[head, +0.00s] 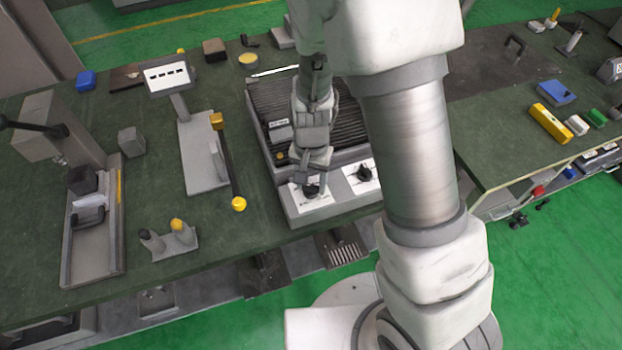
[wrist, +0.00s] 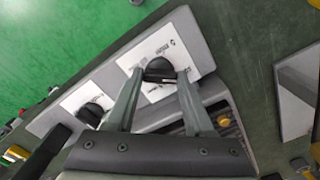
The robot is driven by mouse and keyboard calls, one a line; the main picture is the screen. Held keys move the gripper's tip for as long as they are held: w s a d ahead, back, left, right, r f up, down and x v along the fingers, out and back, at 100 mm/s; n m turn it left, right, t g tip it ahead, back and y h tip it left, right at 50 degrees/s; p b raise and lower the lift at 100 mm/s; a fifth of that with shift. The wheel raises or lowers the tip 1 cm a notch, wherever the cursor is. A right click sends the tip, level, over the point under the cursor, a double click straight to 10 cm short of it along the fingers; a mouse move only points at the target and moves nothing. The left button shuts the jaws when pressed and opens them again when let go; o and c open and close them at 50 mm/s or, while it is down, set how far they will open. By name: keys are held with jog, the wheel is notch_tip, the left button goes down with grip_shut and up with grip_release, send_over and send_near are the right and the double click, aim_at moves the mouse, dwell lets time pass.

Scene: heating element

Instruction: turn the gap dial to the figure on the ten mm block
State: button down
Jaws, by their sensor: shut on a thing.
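The heating unit (head: 303,214) has a front panel with two black dials on white plates. My gripper (head: 311,178) is over the left dial (head: 311,191) in the head view. In the wrist view my gripper (wrist: 160,75) has its two fingers on either side of a black dial (wrist: 159,70), shut on it. The other dial (head: 364,174) stands free to the right; it also shows in the wrist view (wrist: 91,113). The plate markings are too small to read. A small labelled block (head: 279,124) lies on the dark ribbed top. I cannot tell which dial is the gap dial.
A display stand (head: 168,77) and a yellow-knobbed lever (head: 228,160) stand left of the unit. A press-like fixture (head: 92,225) is at the far left. Small yellow, blue and green items (head: 551,123) lie at the right.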

aim_at(311, 186)
jog(key=shift+m, duration=0.6)
jog(key=shift+c, duration=1.4)
grip_release()
notch_tip(311, 186, up, 17)
jog(key=p, duration=0.2)
jog(key=shift+r+p, duration=0.2)
jog(key=shift+p, duration=0.2)
